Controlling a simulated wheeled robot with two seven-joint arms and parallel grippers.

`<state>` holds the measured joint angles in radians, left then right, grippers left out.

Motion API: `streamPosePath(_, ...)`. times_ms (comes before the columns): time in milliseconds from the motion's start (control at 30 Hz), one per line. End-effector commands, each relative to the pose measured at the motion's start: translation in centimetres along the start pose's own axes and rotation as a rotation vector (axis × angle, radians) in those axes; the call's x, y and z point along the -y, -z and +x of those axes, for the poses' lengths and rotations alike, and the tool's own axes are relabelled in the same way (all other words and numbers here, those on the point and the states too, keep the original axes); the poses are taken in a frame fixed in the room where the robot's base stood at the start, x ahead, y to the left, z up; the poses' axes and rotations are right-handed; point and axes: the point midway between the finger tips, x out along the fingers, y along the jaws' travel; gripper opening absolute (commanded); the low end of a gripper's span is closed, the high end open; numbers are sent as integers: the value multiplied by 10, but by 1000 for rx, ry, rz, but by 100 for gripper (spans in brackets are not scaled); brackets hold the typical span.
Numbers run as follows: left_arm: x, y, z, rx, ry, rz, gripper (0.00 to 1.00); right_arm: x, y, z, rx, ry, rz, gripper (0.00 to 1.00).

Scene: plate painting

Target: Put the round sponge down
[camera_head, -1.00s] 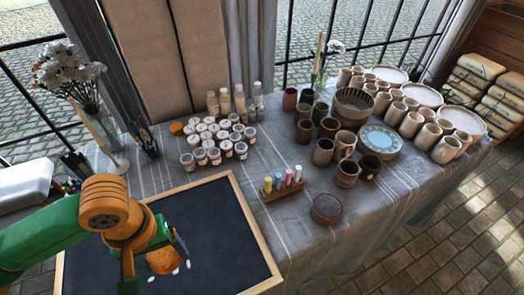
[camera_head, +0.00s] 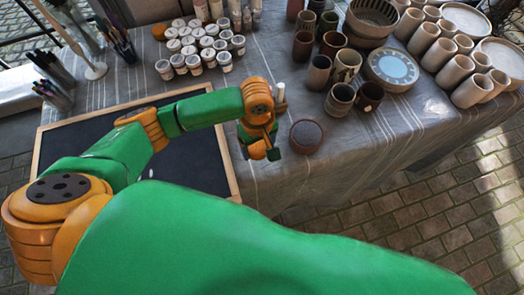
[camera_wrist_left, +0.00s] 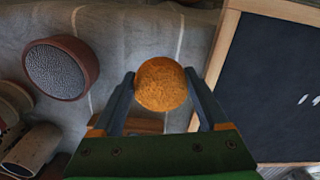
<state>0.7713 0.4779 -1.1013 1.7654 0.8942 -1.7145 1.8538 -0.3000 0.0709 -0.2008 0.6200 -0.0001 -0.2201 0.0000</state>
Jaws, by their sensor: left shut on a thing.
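The round sponge (camera_head: 258,150) is orange and rough. My left gripper (camera_head: 263,146) is shut on it, near the right edge of the framed blackboard (camera_head: 237,190). In the left wrist view the sponge (camera_wrist_left: 161,84) sits between the two finger tips. A round brown dish with a dark grey inside (camera_head: 306,136) stands just right of the gripper; it also shows at the upper left of the left wrist view (camera_wrist_left: 60,68). I cannot tell whether the sponge touches the table. My right gripper is not in view.
Small white jars (camera_head: 195,62) and brown cups (camera_head: 340,98) stand farther back. Bare cloth (camera_head: 270,188) lies between the blackboard and the table's front edge.

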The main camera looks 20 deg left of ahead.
Motion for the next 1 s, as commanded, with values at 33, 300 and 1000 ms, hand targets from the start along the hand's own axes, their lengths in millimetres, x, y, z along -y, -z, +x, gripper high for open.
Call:
streamPosePath(33,-4,3,8,1,2,-1,25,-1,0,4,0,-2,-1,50)
streamPosePath(300,-10,8,46,-1,2,2,25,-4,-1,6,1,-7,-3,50)
streamPosePath(1000,-11,8,40,-1,0,1,100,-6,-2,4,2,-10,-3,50)
